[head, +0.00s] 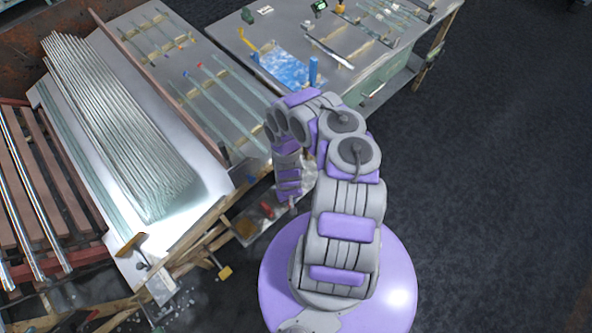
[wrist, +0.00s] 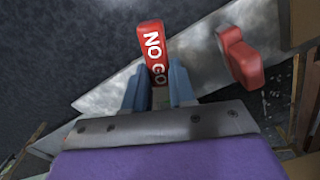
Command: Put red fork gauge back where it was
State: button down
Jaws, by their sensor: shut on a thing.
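A red fork gauge (wrist: 152,42) marked "NO GO" in white stands between the blue-grey fingers of my gripper (wrist: 158,84) in the wrist view. My gripper is shut on it, and its far end sticks out past the fingertips over a grey metal surface (wrist: 110,92). In the head view my gripper (head: 292,208) hangs over the low grey shelf (head: 250,235) at the end of the bench; the held gauge is too small to make out there. A second red piece (wrist: 240,58) is apart from the gripper, to its right; a red piece also shows on the shelf (head: 267,209).
The left bench (head: 205,185) holds a stack of glass tubes (head: 110,120) and wooden strips. The right bench (head: 235,35) carries racks, a blue panel (head: 284,68) and a blue upright (head: 313,70). Dark floor (head: 480,190) on the right is clear.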

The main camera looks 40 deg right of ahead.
jog(key=w+d+b, duration=0.2)
jog(key=d+b, duration=0.1)
jog(key=w+d+f+b, duration=0.1)
jog(key=w+d+b, duration=0.2)
jog(key=d, duration=0.1)
jog(key=w+d+b, duration=0.2)
jog(key=d+b, duration=0.1)
jog(key=d, duration=0.1)
jog(key=shift+w+d+f+b, duration=0.15)
jog(key=shift+d+f+b, duration=0.15)
jog(key=shift+b, duration=0.1)
jog(key=shift+w+d+b, duration=0.25)
jog(key=shift+d+b, duration=0.1)
jog(key=shift+d, duration=0.1)
jog(key=shift+w+d+f+b, duration=0.1)
jog(key=shift+d+f+b, duration=0.1)
jog(key=shift+b, duration=0.15)
notch_tip(320, 180, down, 3)
jog(key=shift+f+b, duration=0.1)
jog(key=shift+b, duration=1.05)
jog(key=c, duration=0.9)
grip_release()
jog(key=shift+c, duration=0.2)
